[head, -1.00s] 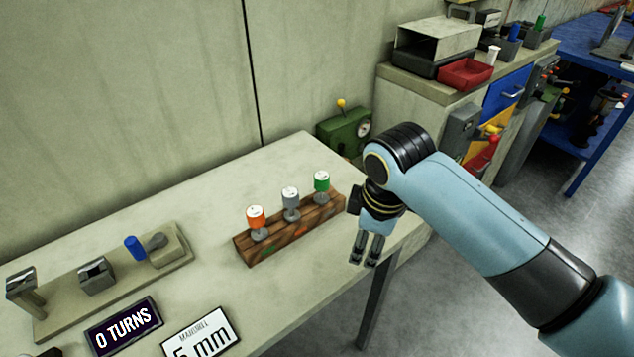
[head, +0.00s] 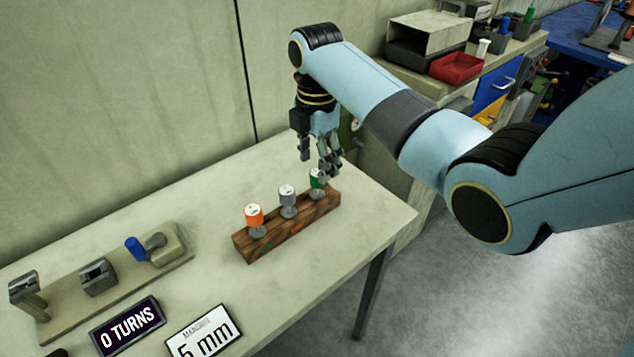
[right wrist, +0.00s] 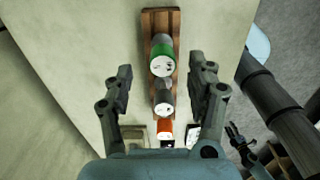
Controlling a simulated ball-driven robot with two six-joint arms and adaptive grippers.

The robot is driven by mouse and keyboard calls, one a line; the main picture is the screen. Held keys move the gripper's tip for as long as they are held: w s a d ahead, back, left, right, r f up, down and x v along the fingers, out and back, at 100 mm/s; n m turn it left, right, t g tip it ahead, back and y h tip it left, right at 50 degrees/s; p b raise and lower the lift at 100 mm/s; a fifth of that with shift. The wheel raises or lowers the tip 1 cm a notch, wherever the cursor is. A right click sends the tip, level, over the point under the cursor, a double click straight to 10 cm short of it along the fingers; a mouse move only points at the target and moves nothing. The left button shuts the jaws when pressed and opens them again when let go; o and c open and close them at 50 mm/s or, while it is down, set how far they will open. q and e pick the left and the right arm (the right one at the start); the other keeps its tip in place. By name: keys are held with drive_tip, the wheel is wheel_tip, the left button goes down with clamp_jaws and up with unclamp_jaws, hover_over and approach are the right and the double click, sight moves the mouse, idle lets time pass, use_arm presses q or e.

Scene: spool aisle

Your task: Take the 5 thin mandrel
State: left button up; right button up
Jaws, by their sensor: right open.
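A wooden block (head: 290,228) on the bench holds three upright mandrels in a row: orange (head: 254,218), grey (head: 288,196) and green (head: 316,186). Their top labels are too small to read. My right gripper (head: 318,165) is open and empty, pointing down just above the green mandrel and partly hiding it. In the right wrist view, the open fingers lie on either side of the row, with the green mandrel (right wrist: 162,58) between and beyond them. A dark forked shape (right wrist: 238,138) at the lower right there may be my left gripper; its jaws are unclear.
A winding fixture with a blue handle (head: 136,248) stands at the left. A green machine (head: 350,130) stands behind my right arm. The bench's front right is clear.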

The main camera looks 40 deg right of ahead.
sight(317, 179)
wheel_tip(317, 179, down, 5)
drive_tip(key=shift+s+f, duration=0.1)
drive_tip(key=shift+s, duration=0.05)
clamp_jaws()
idle(0.4)
